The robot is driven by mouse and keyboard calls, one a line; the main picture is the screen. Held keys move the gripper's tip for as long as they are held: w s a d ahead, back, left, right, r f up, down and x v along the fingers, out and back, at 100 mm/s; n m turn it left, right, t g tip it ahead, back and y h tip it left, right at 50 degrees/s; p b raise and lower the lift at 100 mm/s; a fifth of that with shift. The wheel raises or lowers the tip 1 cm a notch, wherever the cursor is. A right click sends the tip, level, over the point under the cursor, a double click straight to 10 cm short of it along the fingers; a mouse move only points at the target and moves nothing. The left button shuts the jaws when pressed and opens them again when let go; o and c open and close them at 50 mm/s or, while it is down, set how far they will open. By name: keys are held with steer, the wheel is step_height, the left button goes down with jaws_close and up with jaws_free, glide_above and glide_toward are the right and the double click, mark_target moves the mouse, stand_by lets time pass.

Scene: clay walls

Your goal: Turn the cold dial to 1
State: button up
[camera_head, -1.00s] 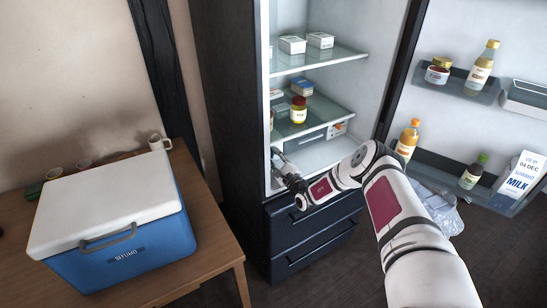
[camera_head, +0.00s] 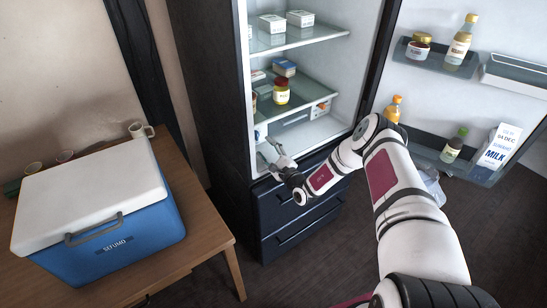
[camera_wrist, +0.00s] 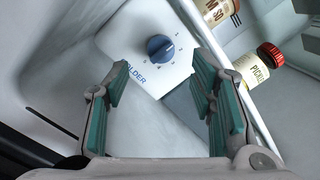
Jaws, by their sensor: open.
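The cold dial (camera_wrist: 159,48) is a round blue knob on a white panel (camera_wrist: 130,40) with small markings around it and partly visible lettering ending in "OLDER". I cannot tell which number it points to. My gripper (camera_wrist: 161,75) is open, its teal-padded fingers apart with nothing between them. In the wrist view the dial shows just beyond the fingertips, between their lines and apart from them. In the head view my gripper (camera_head: 274,150) is inside the lower left of the open fridge (camera_head: 328,55), near a small bluish spot on the left wall that may be the dial.
A glass shelf (camera_head: 305,95) with a red-lidded jar (camera_head: 281,92) is above my gripper. A second panel with an orange knob (camera_head: 322,108) is at the back. The open door holds bottles and a milk carton (camera_head: 497,148). A blue cooler (camera_head: 130,235) stands on a table at left.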

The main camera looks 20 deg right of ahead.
steer(key=v, duration=0.5)
steer(key=shift+s, duration=0.15)
steer(key=shift+d, duration=0.1)
